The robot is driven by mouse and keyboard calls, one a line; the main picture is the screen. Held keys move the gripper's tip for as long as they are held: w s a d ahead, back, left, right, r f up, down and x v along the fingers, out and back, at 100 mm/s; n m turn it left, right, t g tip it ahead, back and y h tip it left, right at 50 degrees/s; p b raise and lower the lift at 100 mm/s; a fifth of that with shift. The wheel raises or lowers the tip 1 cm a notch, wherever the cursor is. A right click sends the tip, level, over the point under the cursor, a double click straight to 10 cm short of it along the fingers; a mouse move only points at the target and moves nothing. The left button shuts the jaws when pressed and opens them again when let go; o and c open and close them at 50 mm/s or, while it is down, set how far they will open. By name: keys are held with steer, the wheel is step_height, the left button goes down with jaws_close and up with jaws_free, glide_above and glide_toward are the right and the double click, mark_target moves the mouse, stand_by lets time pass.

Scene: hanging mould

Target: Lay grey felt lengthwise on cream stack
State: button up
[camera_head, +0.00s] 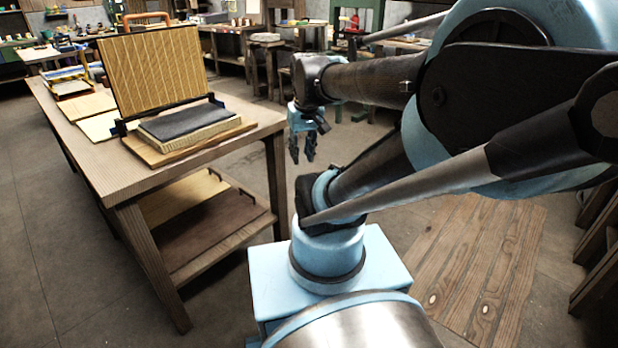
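The grey felt (184,121) lies flat on top of the cream stack (196,137), its long side along the stack's long side. The stack sits on a wooden board (160,155) at the near right end of the table. A tilted mould (154,70) with a lined tan face stands just behind the stack. My gripper (302,160) hangs to the right of the table, clear of the felt and the stack, fingers pointing down. The fingers are small and dark, and nothing shows between them; how far apart they are is hard to make out.
The wooden table (120,183) has a lower shelf (232,238) with flat boards. Pale sheets (98,125) lie left of the stack. A blue-framed rack (75,85) stands at the table's far end. The floor right of the table is open, with wooden planking (480,270).

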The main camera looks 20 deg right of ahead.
steer(key=s+f+m, duration=0.1)
steer(key=s+f, duration=0.4)
steer(key=shift+s+d+f, duration=0.25)
steer(key=shift+d+f, duration=0.15)
steer(key=shift+d, duration=0.05)
stand_by(0.9)
